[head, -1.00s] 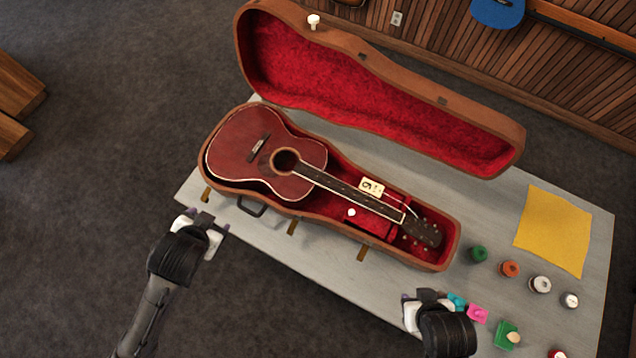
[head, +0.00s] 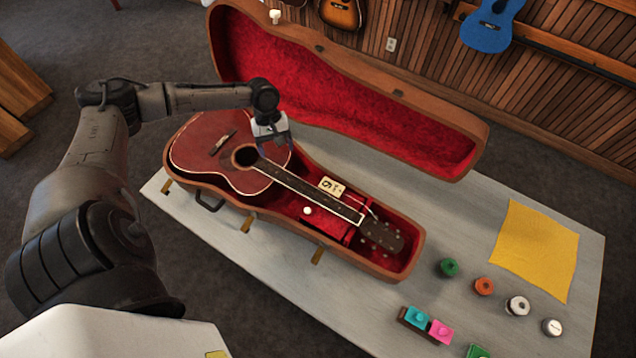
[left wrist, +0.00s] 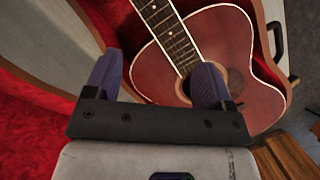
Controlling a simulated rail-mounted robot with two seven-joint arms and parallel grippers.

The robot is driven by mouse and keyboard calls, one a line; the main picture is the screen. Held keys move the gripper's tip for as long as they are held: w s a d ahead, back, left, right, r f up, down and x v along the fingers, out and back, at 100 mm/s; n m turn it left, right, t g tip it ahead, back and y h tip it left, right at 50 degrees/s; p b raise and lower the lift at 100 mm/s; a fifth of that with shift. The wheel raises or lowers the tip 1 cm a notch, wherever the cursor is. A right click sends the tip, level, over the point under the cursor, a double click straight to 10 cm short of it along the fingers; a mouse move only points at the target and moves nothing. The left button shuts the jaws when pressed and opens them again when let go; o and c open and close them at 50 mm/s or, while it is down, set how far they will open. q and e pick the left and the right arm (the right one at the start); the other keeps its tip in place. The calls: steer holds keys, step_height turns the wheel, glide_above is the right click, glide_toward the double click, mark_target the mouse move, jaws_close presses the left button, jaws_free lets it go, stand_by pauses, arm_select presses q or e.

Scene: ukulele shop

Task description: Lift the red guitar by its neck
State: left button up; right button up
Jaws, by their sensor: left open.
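The red guitar (head: 200,155) lies face up in the open case, its dark neck (head: 298,187) running down-right to the headstock (head: 381,236). My left gripper (head: 274,145) is open and empty, fingers pointing down over the guitar near where neck meets body. In the left wrist view its two purple-grey fingers (left wrist: 157,80) are spread wide; the guitar's body (left wrist: 228,38) and neck (left wrist: 166,24) show beyond and between them. I see no contact with the guitar. My right gripper is not in view.
The brown case (head: 322,247) has a red lining; its raised lid (head: 345,95) stands close behind my left gripper. A price tag (head: 331,187) lies by the neck. Several small jars, such as the green one (head: 448,267), and a yellow cloth (head: 535,248) are on the table's right.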

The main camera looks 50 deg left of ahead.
mark_target(294, 182)
arm_select(q)
steer(key=d+f+n, duration=0.1)
steer(key=f+n, duration=0.1)
steer(key=n, duration=0.1)
steer(key=d+f+n+h, duration=0.1)
steer(key=d+f+n, duration=0.1)
steer(key=n, duration=0.1)
steer(key=w+d+f+n, duration=0.1)
steer(key=d+f+n, duration=0.1)
steer(key=n, duration=0.1)
steer(key=shift+f+t+h, duration=0.3)
steer(key=shift+f+t, duration=0.05)
steer(key=shift+t, duration=0.05)
steer(key=shift+s+p+x, duration=0.2)
steer(key=shift+p+x, duration=0.1)
steer(key=shift+x, duration=2.55)
jaws_close()
steer(key=shift+r, duration=0.15)
